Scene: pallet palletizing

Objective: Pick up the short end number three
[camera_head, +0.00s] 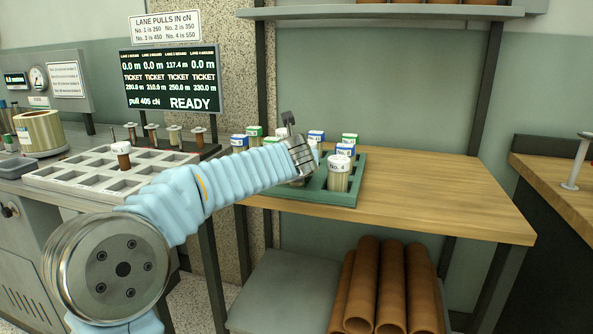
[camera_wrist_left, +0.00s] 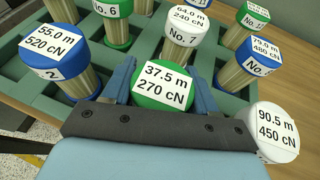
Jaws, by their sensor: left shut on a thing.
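My left gripper (camera_wrist_left: 162,88) is shut on a green-capped spool (camera_wrist_left: 162,86) labelled 37.5 m, 270 cN, one blue finger on either side. Its number is not readable. Whether it is clear of its compartment I cannot tell. In the head view my left wrist (camera_head: 303,157) is over the green crate (camera_head: 340,198) and hides the held spool. Around it in the wrist view are a blue-capped spool (camera_wrist_left: 54,46) marked 2, No. 6 (camera_wrist_left: 104,8), No. 7 (camera_wrist_left: 184,27) and a white-capped spool (camera_wrist_left: 270,132) of 90.5 m. No. 4 (camera_head: 338,166) stands at the crate's front right. My right gripper is not in view.
The crate sits on a wooden bench (camera_head: 430,190) with clear room to the right. A white compartment tray (camera_head: 60,178) at left holds one brown No. 1 spool (camera_head: 122,155). A display (camera_head: 170,78) reads pull 405 cN, READY. Brown tubes (camera_head: 385,285) lie on the lower shelf.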

